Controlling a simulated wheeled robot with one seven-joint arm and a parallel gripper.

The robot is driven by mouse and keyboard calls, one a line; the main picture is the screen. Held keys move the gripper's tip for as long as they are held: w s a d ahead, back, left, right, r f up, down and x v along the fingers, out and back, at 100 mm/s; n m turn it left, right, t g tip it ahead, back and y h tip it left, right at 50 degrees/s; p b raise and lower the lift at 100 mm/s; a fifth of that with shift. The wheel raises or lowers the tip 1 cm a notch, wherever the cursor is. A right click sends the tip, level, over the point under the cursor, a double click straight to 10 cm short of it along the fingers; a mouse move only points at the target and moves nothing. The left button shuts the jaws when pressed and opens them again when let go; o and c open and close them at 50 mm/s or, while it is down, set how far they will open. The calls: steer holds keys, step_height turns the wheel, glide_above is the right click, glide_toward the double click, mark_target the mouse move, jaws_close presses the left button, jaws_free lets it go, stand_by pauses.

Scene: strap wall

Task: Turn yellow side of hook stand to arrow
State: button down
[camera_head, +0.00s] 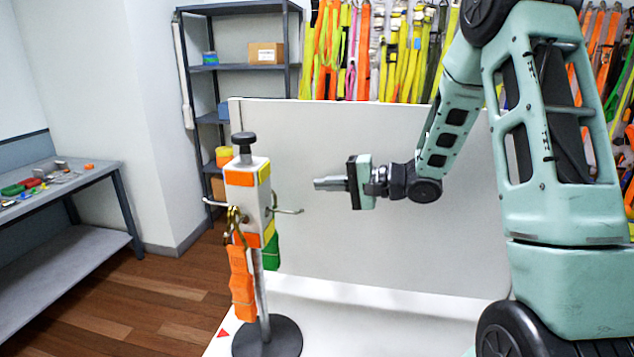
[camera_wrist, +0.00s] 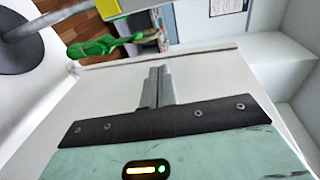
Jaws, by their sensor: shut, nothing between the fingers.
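The hook stand (camera_head: 245,200) stands upright on a round dark base, with a black knob on top and metal hooks on its white block. Its orange-marked face turns towards the head camera; its yellow-marked face turns to the right. An orange strap (camera_head: 242,283) hangs from the front hook, and a green strap (camera_head: 272,250) hangs behind. A red arrow (camera_head: 223,333) lies on the white tabletop left of the base. My gripper (camera_head: 318,184) is shut and empty, right of the block and apart from it. Its closed fingers also show in the wrist view (camera_wrist: 158,80).
A white panel (camera_head: 400,210) stands behind the stand and my gripper. A shelf (camera_head: 245,67) and a workbench (camera_head: 60,190) with small items are at the left. Several coloured straps (camera_head: 400,50) hang on the back wall.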

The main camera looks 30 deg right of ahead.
steer(key=p+x, duration=0.4)
steer(key=x, duration=0.7)
steer(key=shift+w+a, duration=0.1)
steer(key=shift+a, duration=0.1)
